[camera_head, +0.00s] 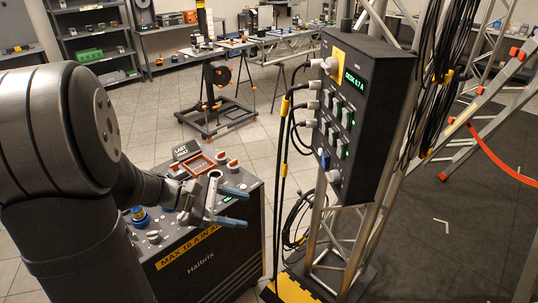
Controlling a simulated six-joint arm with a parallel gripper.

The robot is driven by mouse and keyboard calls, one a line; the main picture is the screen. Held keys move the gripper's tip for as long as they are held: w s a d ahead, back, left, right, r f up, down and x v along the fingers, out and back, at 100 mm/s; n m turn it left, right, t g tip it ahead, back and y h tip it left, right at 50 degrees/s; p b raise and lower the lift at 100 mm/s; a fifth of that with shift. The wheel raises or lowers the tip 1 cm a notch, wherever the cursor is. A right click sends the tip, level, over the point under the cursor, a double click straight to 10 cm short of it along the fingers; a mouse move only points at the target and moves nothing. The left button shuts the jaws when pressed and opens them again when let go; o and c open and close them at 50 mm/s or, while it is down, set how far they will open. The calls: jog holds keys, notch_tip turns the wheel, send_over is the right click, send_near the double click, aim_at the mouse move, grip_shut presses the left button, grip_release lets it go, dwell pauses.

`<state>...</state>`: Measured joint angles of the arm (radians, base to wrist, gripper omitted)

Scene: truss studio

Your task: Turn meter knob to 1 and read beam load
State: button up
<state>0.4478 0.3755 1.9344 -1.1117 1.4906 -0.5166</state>
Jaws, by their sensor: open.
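The dark meter box (357,130) is mounted on the metal truss at center right. Its green display (355,81) seems to read "DESK 0.7 A", in small text. A pale knob (329,66) sticks out beside a yellow plate near the top of the box's left face. I cannot tell which position it points to. A second pale round part (333,176) sits low on the same face. My gripper (233,206) is open and empty, its blue-tipped fingers pointing right above the grey cabinet, apart from the box and lower left of it.
The grey Halbrix cabinet (207,262) stands under my gripper, with knobs, an orange-framed panel and a "LAST FAULT" sign (186,150) on top. Black cables (284,150) hang left of the box. An orange-footed ladder (490,95) leans at right.

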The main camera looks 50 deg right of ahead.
jog(key=m, duration=0.2)
jog(key=m+h, duration=0.5)
jog(key=m, duration=1.5)
send_near(334, 177)
jog(key=w+f+x, duration=0.1)
jog(key=x, duration=0.7)
jog(key=shift+d, duration=0.45)
jog(key=shift+f, duration=0.15)
jog(key=c, duration=1)
